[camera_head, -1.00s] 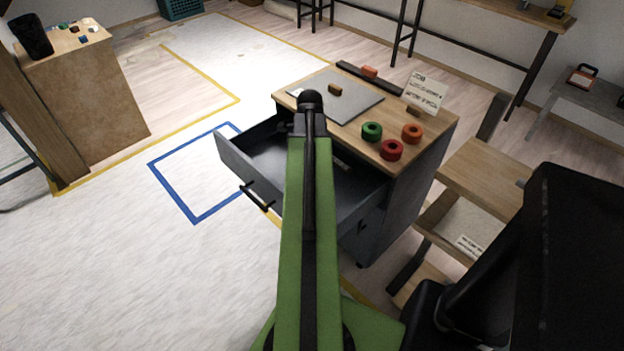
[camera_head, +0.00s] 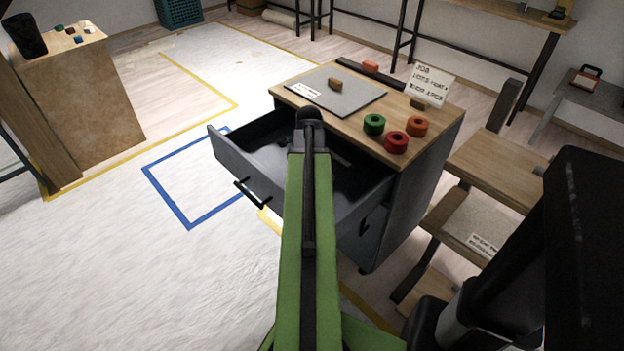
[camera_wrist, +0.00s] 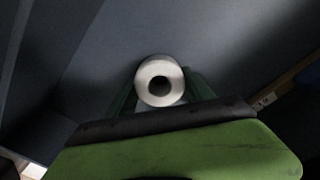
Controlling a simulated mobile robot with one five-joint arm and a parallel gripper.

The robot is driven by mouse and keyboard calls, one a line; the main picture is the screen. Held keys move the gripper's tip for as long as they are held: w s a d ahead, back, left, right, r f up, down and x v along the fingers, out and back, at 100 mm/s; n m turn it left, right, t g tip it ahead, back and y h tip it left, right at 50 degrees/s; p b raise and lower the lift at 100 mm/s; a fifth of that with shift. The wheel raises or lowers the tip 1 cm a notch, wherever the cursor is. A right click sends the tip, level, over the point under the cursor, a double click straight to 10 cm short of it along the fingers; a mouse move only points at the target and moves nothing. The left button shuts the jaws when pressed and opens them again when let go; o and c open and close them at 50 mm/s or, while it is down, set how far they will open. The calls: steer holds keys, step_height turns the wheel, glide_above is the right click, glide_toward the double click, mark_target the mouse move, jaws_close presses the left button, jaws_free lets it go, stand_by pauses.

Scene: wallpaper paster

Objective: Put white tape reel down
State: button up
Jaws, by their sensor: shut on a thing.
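The white tape reel (camera_wrist: 150,94) shows in the wrist view as a pale ring with a dark hole. My gripper (camera_wrist: 160,85) has its green fingers on both sides of the reel and is shut on it. A dark grey surface lies beyond the reel, with dark walls around it; I cannot tell whether the reel touches it. In the head view the open drawer (camera_head: 228,163) sticks out of the cabinet, and my arm reaches over it. The reel and my gripper's fingers are hidden behind my arm there.
A wooden step unit (camera_head: 490,170) stands right of the cabinet.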

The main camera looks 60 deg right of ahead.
steer(key=o, duration=1.5)
steer(key=shift+f, duration=0.1)
steer(key=shift+o, duration=0.2)
step_height(320, 180, up, 12)
steer(key=p, duration=1.2)
steer(key=shift+r+p, duration=0.25)
steer(key=shift+p, duration=0.05)
steer(key=shift+f, duration=0.1)
